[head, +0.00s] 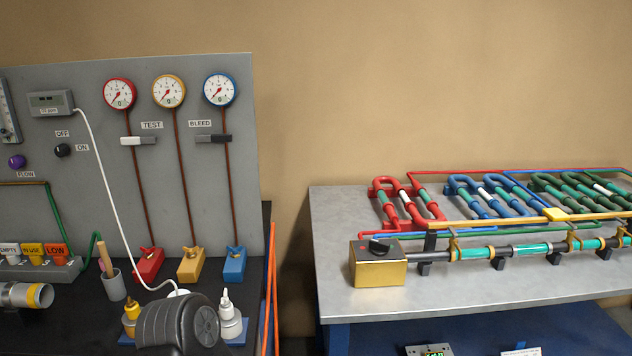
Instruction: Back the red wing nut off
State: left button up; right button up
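The red wing nut (149,251) sits on top of a red block (149,267) at the foot of the grey panel. A thin brown tube runs from above the red block up to the red-rimmed gauge (119,94). A yellow block with a wing nut (190,265) and a blue block with a wing nut (234,264) stand to its right. No gripper touches the red wing nut. A dark grey rounded part at the bottom, probably a link of my own arm, shows in front of the bench. Neither gripper's fingers show.
A white cable (99,166) hangs across the panel and ends on the bench near the red block. A grey cup (114,284) stands left of the block, and small bottles (231,319) stand in front. A grey table (345,212) with coloured coils (404,200) is at right.

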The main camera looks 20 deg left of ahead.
aim_at(148, 251)
jog(key=u, duration=1.5)
